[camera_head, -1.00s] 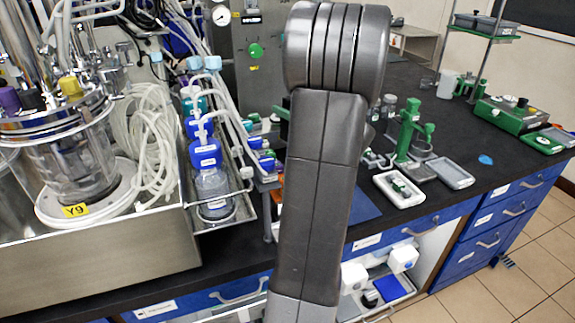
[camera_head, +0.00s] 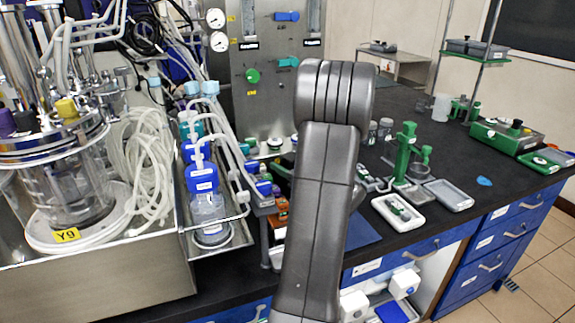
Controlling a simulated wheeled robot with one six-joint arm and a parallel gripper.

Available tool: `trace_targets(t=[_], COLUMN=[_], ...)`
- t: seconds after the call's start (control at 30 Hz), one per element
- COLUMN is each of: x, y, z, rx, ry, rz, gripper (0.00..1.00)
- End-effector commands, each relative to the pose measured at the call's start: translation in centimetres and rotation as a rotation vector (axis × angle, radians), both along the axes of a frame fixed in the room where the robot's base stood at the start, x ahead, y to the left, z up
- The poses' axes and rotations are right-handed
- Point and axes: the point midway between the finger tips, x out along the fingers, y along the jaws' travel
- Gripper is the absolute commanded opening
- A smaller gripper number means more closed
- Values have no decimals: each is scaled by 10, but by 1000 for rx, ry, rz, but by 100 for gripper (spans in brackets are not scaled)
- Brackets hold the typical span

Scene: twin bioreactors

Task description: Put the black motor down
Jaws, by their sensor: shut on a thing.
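My arm rises through the middle of the picture and hides part of the bench behind it. My gripper is not visible, and neither is anything in it. I cannot make out a black motor. A blue mat (camera_head: 366,229) lies on the black bench top (camera_head: 330,255), partly behind my arm. To its right are a white tray (camera_head: 417,222) with small green and grey parts in it and an empty-looking grey tray (camera_head: 449,195).
A green stand (camera_head: 404,155) rises behind the trays. A green-and-silver device (camera_head: 506,135) is at the far right. On the left are a glass bioreactor vessel (camera_head: 70,185), coiled tubing (camera_head: 145,175) and blue-capped bottles (camera_head: 203,195).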

Motion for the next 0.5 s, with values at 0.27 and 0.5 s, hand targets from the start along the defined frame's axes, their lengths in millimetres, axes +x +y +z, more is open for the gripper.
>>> trace_targets(t=[0.27, 0.5], x=[0, 0], y=[0, 0], z=[-2, -2], rx=[0, 0], ry=[0, 0], rz=[0, 0], gripper=[58, 76])
